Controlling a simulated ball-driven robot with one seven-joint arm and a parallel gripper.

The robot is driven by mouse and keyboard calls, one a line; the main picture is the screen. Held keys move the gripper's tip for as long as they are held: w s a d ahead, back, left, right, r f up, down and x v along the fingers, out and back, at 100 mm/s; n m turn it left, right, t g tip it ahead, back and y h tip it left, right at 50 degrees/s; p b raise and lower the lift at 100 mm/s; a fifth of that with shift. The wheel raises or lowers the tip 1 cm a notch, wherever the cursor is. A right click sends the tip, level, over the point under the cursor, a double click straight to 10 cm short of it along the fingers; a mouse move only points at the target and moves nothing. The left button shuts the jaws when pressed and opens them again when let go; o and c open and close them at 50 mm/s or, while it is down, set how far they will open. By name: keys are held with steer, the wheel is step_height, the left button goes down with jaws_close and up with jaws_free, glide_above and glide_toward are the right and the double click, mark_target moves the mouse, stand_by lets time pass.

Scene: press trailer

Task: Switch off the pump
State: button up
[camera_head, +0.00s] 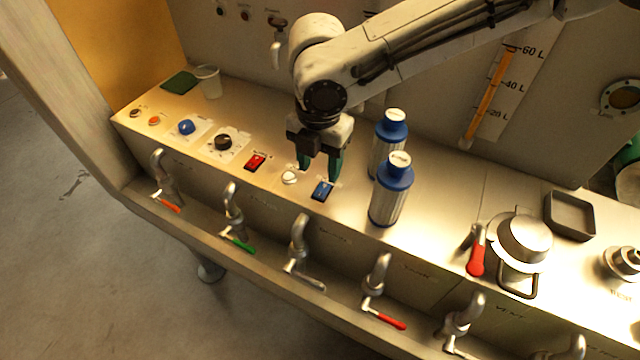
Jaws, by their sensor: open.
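My gripper (319,170) is open, with two green fingers pointing down at the counter. It is above the back of a blue rocker switch (322,191), which lies just in front of its right finger. A white round button (289,177) is just left of the fingers. A red rocker switch (255,162) is further left, apart from the gripper. Their small labels are too blurred to read, so I cannot tell which control is the pump's. No contact with a switch is visible.
Two blue-capped cartridges (391,188) stand close to the right of my gripper. Left are a black knob (223,142), a blue button (186,127) and a white cup (208,81). Several taps (300,245) line the front. A metal canister (522,240) and dark tray (571,215) stand right.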

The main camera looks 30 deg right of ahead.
mark_target(319, 195)
step_height(319, 195, down, 7)
steer(key=shift+a, duration=0.1)
steer(key=shift+c, duration=0.2)
jaws_close()
stand_by(0.5)
